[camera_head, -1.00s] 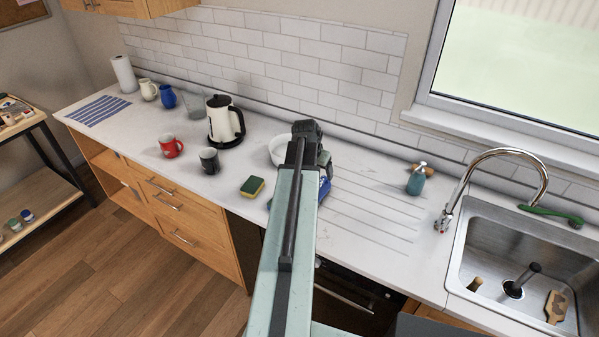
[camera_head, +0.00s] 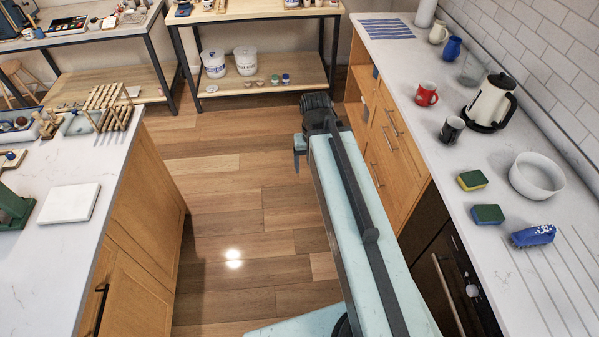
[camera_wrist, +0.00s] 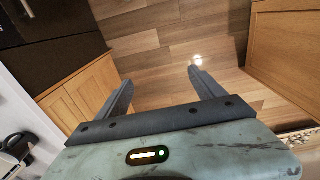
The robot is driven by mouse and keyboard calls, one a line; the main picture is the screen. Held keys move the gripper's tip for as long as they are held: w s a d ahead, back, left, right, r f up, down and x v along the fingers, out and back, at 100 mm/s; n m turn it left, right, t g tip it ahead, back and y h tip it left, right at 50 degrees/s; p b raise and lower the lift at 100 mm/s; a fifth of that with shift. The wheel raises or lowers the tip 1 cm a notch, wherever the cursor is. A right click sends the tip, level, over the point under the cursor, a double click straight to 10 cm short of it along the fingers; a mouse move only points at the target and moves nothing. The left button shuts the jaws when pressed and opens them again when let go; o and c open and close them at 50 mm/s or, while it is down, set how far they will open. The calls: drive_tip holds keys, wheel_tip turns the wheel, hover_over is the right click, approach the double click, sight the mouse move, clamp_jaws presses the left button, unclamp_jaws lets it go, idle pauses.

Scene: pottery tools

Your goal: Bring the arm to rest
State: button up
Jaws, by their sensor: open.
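My gripper shows in the wrist view (camera_wrist: 160,84), with its two dark fingers spread apart and nothing between them. Bare wood floor (camera_wrist: 160,50) lies beyond the fingertips. In the head view my pale green arm reaches forward over the aisle, left of the white counter (camera_head: 408,72). The gripper appears to touch nothing.
The right counter holds a white bowl (camera_head: 537,176), two sponges (camera_head: 472,180), a blue brush (camera_head: 533,236), a kettle (camera_head: 490,103) and mugs. A left counter (camera_head: 68,255) bears a white slab (camera_head: 69,203). A shelf (camera_head: 258,75) stands at the back. The floor between is clear.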

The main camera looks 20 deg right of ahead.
drive_tip(key=s+a+n, duration=0.1)
drive_tip(key=a+n, duration=0.1)
drive_tip(key=a, duration=0.5)
wheel_tip(320, 180, down, 7)
drive_tip(key=b, duration=0.7)
drive_tip(key=shift+a+f, duration=0.15)
drive_tip(key=shift+f, duration=0.05)
